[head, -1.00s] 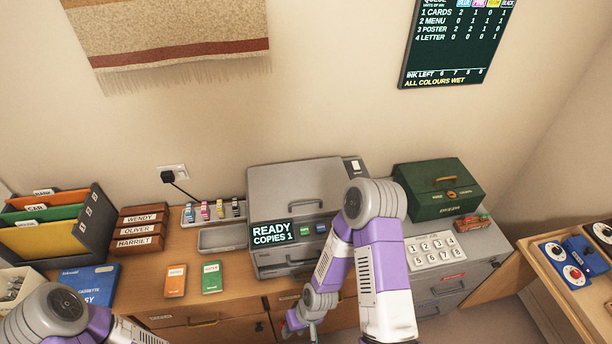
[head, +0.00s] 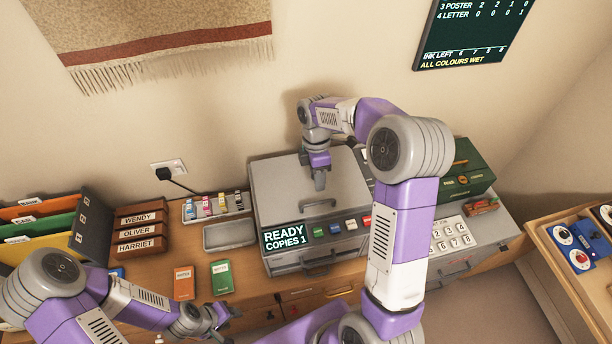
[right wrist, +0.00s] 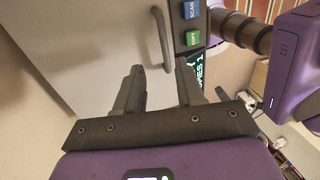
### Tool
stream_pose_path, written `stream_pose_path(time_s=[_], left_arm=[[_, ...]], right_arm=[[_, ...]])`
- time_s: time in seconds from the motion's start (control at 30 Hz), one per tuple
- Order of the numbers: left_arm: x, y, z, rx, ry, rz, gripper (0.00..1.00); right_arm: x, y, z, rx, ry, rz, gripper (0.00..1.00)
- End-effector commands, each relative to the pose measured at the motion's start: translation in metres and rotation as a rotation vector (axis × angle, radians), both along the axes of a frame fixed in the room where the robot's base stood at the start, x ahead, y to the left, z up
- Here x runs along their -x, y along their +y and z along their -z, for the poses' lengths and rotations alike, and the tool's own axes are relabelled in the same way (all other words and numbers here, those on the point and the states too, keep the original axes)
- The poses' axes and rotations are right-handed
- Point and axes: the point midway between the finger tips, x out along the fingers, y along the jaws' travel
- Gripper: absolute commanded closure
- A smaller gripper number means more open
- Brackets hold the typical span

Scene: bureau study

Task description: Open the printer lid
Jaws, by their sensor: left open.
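The grey printer (head: 292,263) stands on the desk with its lid (head: 275,190) shut. The lid's bar handle (head: 318,203) lies near its front edge, and it also shows in the right wrist view (right wrist: 163,40). My right gripper (head: 320,184) hangs above the lid, just behind the handle in the head view. In the right wrist view its two fingers (right wrist: 160,88) are apart and empty, pointing toward the handle without holding it. My left gripper (head: 222,322) is open and empty, low at the desk's front, away from the printer.
The printer's front panel has a display (head: 285,236) reading READY, COPIES 1, and coloured buttons. A green box (head: 470,170) stands to the right, partly behind my right arm. Ink cartridges (head: 213,205), a grey tray (head: 230,234) and orange and green packs (head: 221,277) lie to the left.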

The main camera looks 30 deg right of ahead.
Motion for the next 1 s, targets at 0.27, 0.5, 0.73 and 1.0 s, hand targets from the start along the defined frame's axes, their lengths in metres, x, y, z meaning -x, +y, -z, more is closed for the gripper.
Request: stream_pose_path(time_s=[0.27, 0.5, 0.73, 1.0], left_arm=[[0.002, 0.0, 0.0, 0.001, 0.004, 0.0, 0.57], [0.001, 0.0, 0.0, 0.001, 0.003, 0.0, 0.57], [0.001, 0.0, 0.0, 0.001, 0.003, 0.0, 0.57], [0.001, 0.0, 0.0, 0.001, 0.003, 0.001, 0.57]], right_arm=[[0.007, 0.001, 0.027, 0.0, 0.005, -0.002, 0.62], [0.013, 0.002, 0.062, 0.0, 0.002, 0.0, 0.62], [0.016, 0.003, 0.073, 0.0, 0.001, 0.0, 0.62], [0.016, 0.003, 0.073, 0.0, 0.0, 0.0, 0.73]])
